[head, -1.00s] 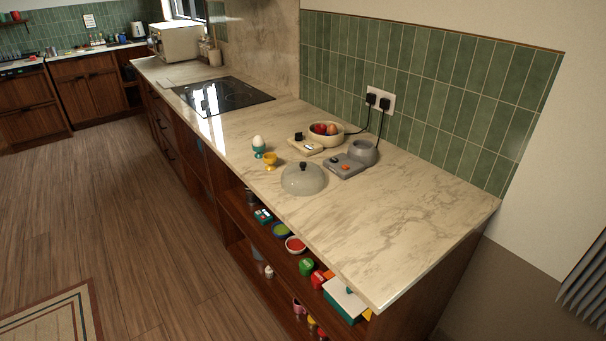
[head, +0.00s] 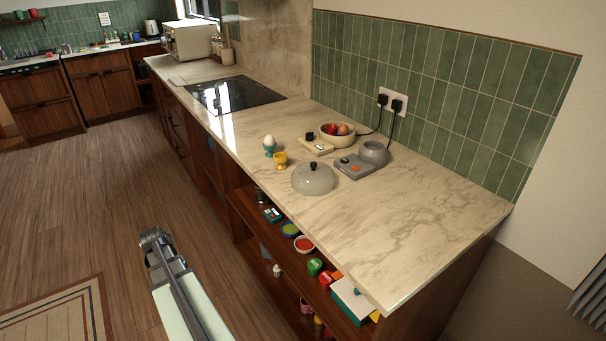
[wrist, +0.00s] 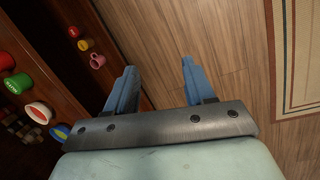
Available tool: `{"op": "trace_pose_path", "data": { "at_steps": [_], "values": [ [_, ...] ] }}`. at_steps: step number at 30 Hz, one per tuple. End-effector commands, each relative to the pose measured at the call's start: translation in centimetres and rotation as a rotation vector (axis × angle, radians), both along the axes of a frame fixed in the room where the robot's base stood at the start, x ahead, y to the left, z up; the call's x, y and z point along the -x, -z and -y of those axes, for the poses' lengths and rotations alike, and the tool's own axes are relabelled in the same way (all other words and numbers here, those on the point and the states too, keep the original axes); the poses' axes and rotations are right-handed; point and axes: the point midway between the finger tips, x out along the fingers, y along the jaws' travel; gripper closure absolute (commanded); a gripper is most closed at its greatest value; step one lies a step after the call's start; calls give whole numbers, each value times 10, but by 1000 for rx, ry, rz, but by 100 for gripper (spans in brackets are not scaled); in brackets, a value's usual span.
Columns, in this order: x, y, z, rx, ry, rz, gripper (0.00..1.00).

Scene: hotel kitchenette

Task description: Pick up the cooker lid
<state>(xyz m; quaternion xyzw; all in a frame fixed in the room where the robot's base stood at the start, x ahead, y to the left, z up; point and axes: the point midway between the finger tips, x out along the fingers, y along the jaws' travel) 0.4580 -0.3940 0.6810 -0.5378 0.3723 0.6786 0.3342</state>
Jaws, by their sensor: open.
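The cooker lid (head: 313,182) is a grey, see-through-looking dome with a dark knob (head: 313,165) on top. It sits upright on the marble counter (head: 420,225), near the front edge, in the head view. My gripper (wrist: 158,65) shows in the wrist view with its two blue fingers spread apart and nothing between them. It is over the wooden floor beside the shelves, away from the lid. Part of my arm shows at the lower left of the head view. The lid is outside the wrist view.
Behind the lid stand a grey cooker base (head: 360,162) and a cream one (head: 335,135) holding round red and brown items, with cords to a wall socket. An egg in a teal cup (head: 269,148) and a yellow cup (head: 280,160) are left of it. The counter's right is clear.

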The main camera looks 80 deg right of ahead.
Motion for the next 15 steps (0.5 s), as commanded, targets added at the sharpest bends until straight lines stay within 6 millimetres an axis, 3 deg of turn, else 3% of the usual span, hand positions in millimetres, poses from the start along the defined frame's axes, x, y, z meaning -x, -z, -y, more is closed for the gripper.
{"op": "trace_pose_path", "data": {
  "at_steps": [1, 3, 8, 15],
  "values": [
    [3, -16, 22, 18, 40, 11, 46],
    [10, -37, 46, 38, 95, 21, 46],
    [33, -86, 100, 86, 218, 44, 46],
    [84, -165, 172, 162, 406, 73, 46]
  ]
}}
